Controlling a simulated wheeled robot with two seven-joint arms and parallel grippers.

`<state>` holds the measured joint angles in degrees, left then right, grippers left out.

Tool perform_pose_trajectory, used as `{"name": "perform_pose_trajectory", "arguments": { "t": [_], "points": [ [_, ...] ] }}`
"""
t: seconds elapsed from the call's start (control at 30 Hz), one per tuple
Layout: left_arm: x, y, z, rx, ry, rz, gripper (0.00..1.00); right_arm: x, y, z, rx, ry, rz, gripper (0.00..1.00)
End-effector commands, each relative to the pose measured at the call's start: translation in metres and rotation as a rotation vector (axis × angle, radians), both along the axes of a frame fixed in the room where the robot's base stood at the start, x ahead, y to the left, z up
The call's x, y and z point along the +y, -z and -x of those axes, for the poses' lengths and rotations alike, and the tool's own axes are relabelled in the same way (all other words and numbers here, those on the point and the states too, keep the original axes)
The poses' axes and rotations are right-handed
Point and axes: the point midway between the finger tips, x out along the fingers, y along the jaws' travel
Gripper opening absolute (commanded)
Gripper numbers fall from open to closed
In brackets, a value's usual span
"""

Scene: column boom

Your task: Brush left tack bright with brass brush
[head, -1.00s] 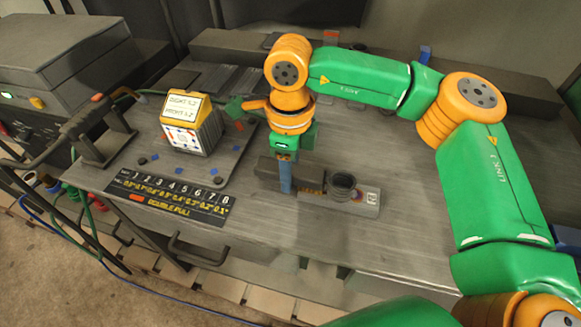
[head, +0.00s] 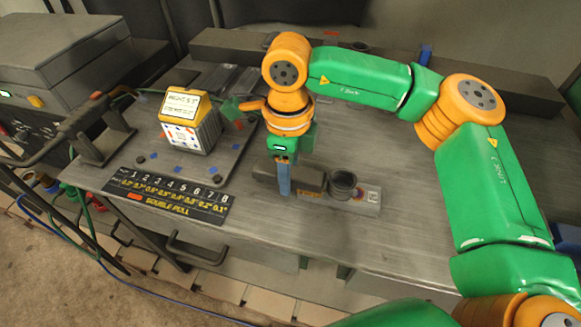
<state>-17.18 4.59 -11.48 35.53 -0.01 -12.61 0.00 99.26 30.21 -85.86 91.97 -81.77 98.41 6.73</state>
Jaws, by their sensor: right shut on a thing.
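My right gripper (head: 283,161) points down over the front middle of the bench. It is shut on a narrow blue upright piece (head: 284,181), which I take to be the brass brush. I cannot make out bristles on it. The piece stands in front of a dark block on a grey holder (head: 365,200); I cannot tell whether it touches the holder. The dark plate (head: 222,178) to the left carries blue patches and small dark knobs. The left tack is too small to pick out. My left gripper is not in view.
A dark round cup (head: 342,184) stands on the holder, right of my gripper. A yellow-topped box (head: 184,124) with a label sits on the plate. A numbered strip (head: 168,194) lies along the bench front. The bench top (head: 400,225) is clear to the right.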

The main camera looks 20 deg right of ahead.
Motion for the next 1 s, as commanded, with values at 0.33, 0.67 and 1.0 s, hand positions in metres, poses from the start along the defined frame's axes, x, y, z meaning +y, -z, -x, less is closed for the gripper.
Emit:
{"name": "perform_pose_trajectory", "arguments": {
  "t": [0.33, 0.67, 1.0],
  "points": [
    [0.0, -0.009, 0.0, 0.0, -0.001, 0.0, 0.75, -0.012, -0.002, -0.017, 0.004, 0.001, 0.001, 0.0],
    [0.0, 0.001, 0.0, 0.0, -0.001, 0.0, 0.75, -0.004, 0.001, -0.006, 0.002, -0.003, 0.0, 0.0],
    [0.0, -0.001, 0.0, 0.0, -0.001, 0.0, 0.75, -0.003, -0.002, -0.004, 0.004, 0.002, 0.001, 0.0]
  ]
}}
